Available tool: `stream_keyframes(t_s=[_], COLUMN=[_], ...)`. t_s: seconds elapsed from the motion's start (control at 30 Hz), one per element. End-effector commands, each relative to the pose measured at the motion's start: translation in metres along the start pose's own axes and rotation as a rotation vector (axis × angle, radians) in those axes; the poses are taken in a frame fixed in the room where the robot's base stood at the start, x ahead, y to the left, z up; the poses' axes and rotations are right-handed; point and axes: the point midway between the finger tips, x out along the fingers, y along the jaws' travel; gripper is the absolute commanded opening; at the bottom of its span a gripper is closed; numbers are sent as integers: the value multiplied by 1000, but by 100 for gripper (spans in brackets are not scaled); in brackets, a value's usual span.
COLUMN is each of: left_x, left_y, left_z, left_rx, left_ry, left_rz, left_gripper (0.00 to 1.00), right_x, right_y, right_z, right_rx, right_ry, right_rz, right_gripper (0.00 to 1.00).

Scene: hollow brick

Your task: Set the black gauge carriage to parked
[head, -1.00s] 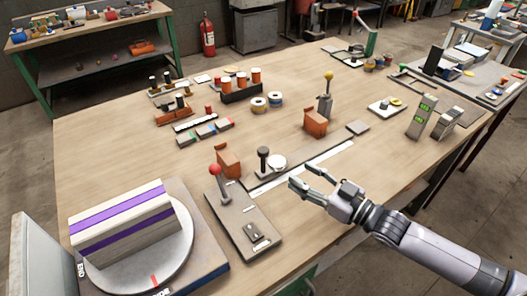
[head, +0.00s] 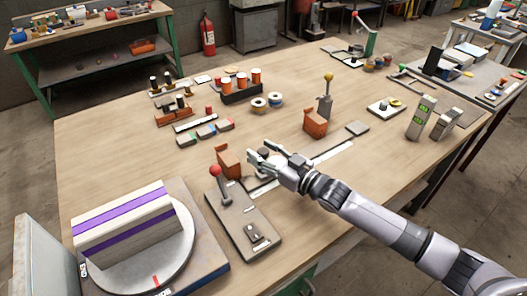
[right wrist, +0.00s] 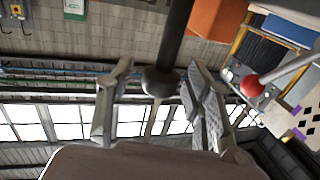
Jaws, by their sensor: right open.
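The black gauge carriage sits near the left end of a pale rail (head: 332,152) on the workbench. In the head view my right gripper hides most of it. In the right wrist view its black post (right wrist: 174,35) ends in a round dark knob (right wrist: 160,82), which lies between the two fingers. My right gripper (head: 256,153) is open around the knob, with gaps at both sides. Its fingers also show in the right wrist view (right wrist: 155,105). I cannot tell the parked mark on the rail. My left gripper is not in view.
A red-knobbed lever (head: 216,172) on a grey plate stands just left of my gripper. An orange block (head: 229,160) is close behind it. Another orange block (head: 315,123) and a yellow-knobbed lever (head: 328,80) stand farther right. A turntable (head: 150,265) is at front left.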

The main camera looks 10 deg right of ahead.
Motion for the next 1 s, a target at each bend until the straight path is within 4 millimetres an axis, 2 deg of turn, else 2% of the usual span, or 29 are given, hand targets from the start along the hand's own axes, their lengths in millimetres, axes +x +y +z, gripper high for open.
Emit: stream_keyframes(t_s=[0.27,1.0], left_x=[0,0], left_y=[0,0], left_z=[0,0], left_rx=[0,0], left_ry=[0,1], left_rz=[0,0], left_gripper=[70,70], right_x=[1,1], right_y=[0,0], right_z=[0,0], right_rx=[0,0], right_ry=[-1,-1], right_rz=[0,0], right_gripper=[47,0])
